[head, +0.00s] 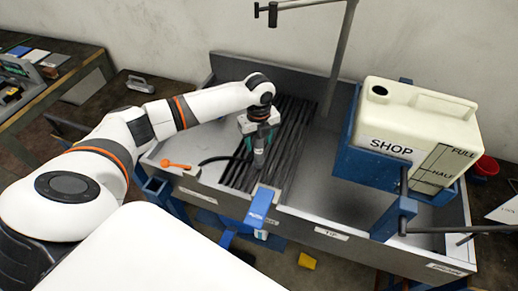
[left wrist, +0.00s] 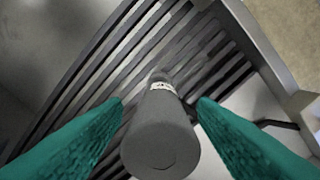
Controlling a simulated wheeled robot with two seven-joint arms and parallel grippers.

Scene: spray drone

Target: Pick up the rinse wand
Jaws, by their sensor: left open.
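The rinse wand (head: 259,158) is a grey cylinder standing over the slatted rack in the metal sink, and a black hose runs left from near it. In the left wrist view the wand (left wrist: 160,135) points up at the camera, with a pale label band farther down. My left gripper (head: 251,146) is over the wand. In the left wrist view its teal fingers (left wrist: 160,103) are open, one on each side of the wand, with a visible gap on both sides. The fingers partly hide the wand in the head view. My right gripper is not in view.
The dark slatted rack (head: 287,128) lies in the sink, whose front wall (head: 310,228) carries labels. An orange-handled valve (head: 176,164) sits on the left ledge. A large cream tank (head: 415,125) stands in a blue frame at right. The basin floor between is clear.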

